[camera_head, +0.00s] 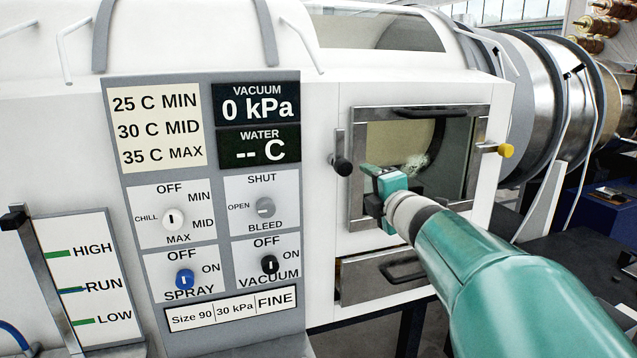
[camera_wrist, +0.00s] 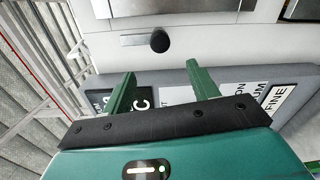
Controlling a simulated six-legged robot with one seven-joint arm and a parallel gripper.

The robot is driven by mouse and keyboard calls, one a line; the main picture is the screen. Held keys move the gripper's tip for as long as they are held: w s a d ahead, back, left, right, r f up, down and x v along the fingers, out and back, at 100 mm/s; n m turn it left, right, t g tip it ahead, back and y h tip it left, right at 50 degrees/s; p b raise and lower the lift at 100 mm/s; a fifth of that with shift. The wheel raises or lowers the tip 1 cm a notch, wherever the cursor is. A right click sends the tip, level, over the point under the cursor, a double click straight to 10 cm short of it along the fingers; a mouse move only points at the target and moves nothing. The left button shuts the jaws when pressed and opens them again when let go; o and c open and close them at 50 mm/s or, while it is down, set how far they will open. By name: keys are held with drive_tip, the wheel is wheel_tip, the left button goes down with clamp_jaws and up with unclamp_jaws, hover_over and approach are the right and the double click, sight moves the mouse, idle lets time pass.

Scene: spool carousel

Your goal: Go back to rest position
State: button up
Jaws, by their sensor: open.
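My gripper (camera_head: 374,183) is at the end of my teal arm, in front of the left part of the framed window door (camera_head: 470,112) in the head view. It is just right of a black knob (camera_head: 343,165); I cannot tell if they touch. In the wrist view my gripper (camera_wrist: 162,80) shows two green fingers spread apart with nothing between them. Beyond the fingers are the grey control panel (camera_wrist: 155,77), seen turned, and a black knob (camera_wrist: 159,41). My gripper and arm hide part of the door's lower left frame.
The control panel (camera_head: 114,170) carries several dials, a vacuum display (camera_head: 257,103) reading 0 kPa and a water display (camera_head: 258,146) reading "-- C". A drawer (camera_head: 365,280) is below the door. A yellow knob (camera_head: 505,150) sticks out right. A level gauge (camera_head: 85,270) stands left.

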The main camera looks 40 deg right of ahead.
idle(0.5)
drive_tip(key=s+a+f+m+g+y, duration=0.1)
drive_tip(key=s+a+f+m+g, duration=0.2)
drive_tip(key=a, duration=0.7)
drive_tip(key=s+a+f+m+g+y, duration=0.2)
drive_tip(key=s+a+f+m+g, duration=0.2)
drive_tip(key=s+a+f+m, duration=0.3)
drive_tip(key=s+a+f+m+g+y, duration=0.1)
drive_tip(key=s+a+f+m+g, duration=0.3)
drive_tip(key=a+f, duration=0.5)
drive_tip(key=s+a+m, duration=0.1)
drive_tip(key=a+m, duration=0.1)
drive_tip(key=a, duration=0.4)
drive_tip(key=shift+s+a+f+m+y, duration=0.2)
drive_tip(key=shift+f+m+y, duration=0.1)
drive_tip(key=shift+m+y, duration=0.1)
drive_tip(key=shift+d, duration=0.1)
drive_tip(key=c, duration=0.5)
drive_tip(key=shift+d, duration=0.1)
